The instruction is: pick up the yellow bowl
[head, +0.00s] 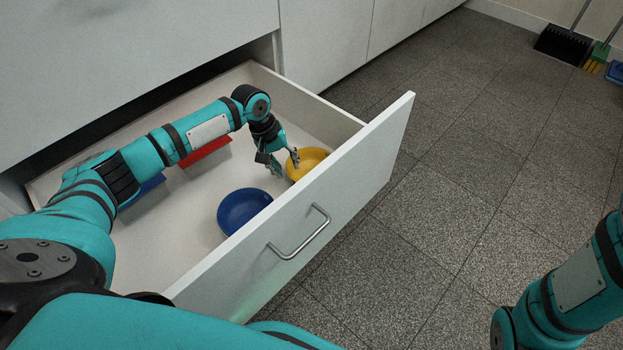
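The yellow bowl (312,161) lies inside the open drawer, near its front right corner. My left gripper (287,164) reaches down into the drawer at the bowl's left edge. Its two fingers are apart, with one at the bowl's rim and the other to the left of it. I cannot tell whether they touch the bowl. The bowl's front part is hidden by the drawer front. My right arm shows at the lower right, but its gripper is out of the picture.
The white drawer (345,190) is pulled out, with a metal handle (300,232) on its front. A blue bowl (240,207) lies left of the yellow one. Red (206,152) and blue (143,188) items lie behind my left arm. A broom and dustpan (562,42) stand far right. The tiled floor is clear.

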